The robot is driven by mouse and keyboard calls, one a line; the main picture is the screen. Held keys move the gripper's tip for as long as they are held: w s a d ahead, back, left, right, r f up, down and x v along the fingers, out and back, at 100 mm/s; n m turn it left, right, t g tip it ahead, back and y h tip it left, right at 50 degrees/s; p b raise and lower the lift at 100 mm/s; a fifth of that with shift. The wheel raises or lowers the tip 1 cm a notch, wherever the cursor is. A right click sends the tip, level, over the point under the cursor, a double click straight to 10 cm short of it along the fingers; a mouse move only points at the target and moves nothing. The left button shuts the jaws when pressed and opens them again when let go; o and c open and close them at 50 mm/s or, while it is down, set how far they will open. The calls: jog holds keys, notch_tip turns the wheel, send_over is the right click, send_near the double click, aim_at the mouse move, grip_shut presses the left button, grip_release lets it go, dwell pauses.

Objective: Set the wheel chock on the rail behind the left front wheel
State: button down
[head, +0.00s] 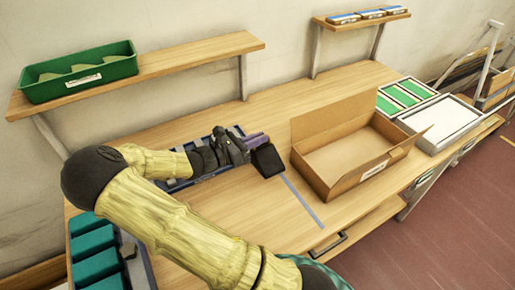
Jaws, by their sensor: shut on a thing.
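My gripper (257,148) is over the wooden bench, at the right end of a blue-grey tray. It appears shut on a small black block (268,161), which could be the wheel chock, though its full shape is not clear. Purple parts show just above and left of the block. The fingers' grip on the block is too small to see clearly. I cannot tell whether the block touches the bench top. I see no wheel and nothing that is clearly a rail.
An open cardboard box (376,174) stands just right of the gripper. The blue-grey tray (214,174) lies partly behind my arm. A blue-grey strip (302,202) runs along the bench (275,225). A green bin (80,71) sits on a shelf. White-framed trays (437,122) lie at the right.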

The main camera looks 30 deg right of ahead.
notch_tip(320, 180, up, 5)
jog(key=shift+r, duration=0.15)
dwell(0.7)
